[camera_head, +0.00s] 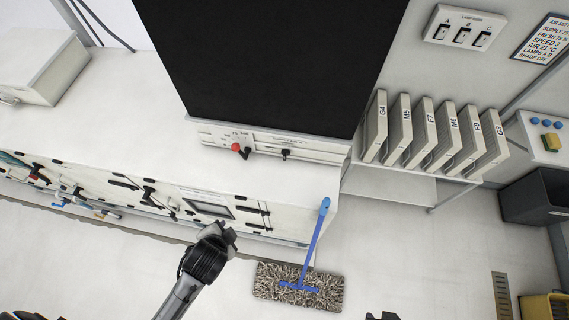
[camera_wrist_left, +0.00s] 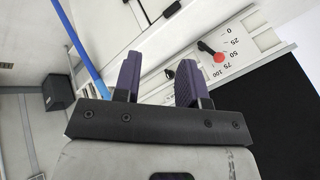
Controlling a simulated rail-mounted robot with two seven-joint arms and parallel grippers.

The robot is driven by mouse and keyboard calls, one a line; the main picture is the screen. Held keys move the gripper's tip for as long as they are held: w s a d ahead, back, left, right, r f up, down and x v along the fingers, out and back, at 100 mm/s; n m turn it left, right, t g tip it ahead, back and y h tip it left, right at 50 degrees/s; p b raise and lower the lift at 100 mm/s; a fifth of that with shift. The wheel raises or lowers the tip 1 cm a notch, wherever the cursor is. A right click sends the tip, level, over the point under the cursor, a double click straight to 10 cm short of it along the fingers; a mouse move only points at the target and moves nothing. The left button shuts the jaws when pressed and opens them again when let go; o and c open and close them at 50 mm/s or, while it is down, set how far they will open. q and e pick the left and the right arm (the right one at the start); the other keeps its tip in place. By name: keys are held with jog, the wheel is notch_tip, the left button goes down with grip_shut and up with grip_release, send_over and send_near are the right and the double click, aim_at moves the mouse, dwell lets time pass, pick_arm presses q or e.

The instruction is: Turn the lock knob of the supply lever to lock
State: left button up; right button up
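The supply lever (camera_head: 242,151) has a red ball end and sits on the white front panel (camera_head: 215,138) below a large black surface. In the left wrist view the lever (camera_wrist_left: 207,48) has its red end (camera_wrist_left: 219,57) beside a scale marked 0 to 100. A small black knob (camera_head: 285,154) is on the same panel, right of the lever; its lettering is too small to read. My left gripper (camera_head: 228,236) is below and in front of the panel, apart from it. Its purple fingers (camera_wrist_left: 160,80) are open and empty. A dark piece at the bottom edge may be my right gripper (camera_head: 383,316).
A mop (camera_head: 298,286) with a blue handle leans against the cabinet, right of my left gripper. Lower levers and a display (camera_head: 208,209) line the cabinet front. Several labelled filters (camera_head: 440,145) stand on a shelf at right. The floor in front is mostly clear.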

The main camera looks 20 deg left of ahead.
pick_arm(q)
jog(key=w+d+f+m+t+y+b, duration=0.25)
jog(key=w+f+m+t+b, duration=0.25)
jog(key=w+f+m+b, duration=0.45)
jog(key=m+t+h+b, duration=0.2)
jog(key=m+t+b, duration=0.4)
jog(key=m, duration=1.1)
send_near(284, 158)
jog(key=shift+t, duration=0.3)
jog(key=w, duration=0.2)
jog(key=w+p, duration=0.1)
jog(key=w, duration=0.2)
jog(key=w+a, duration=0.1)
jog(key=w, duration=0.1)
jog(key=shift+w+a+f, duration=0.1)
jog(key=shift+w+f, duration=0.2)
jog(key=shift+w, duration=0.05)
jog(key=shift+w+a, duration=0.15)
jog(key=shift+w, duration=0.6)
pick_arm(e)
notch_tip(284, 158, down, 17)
pick_arm(q)
grip_shut()
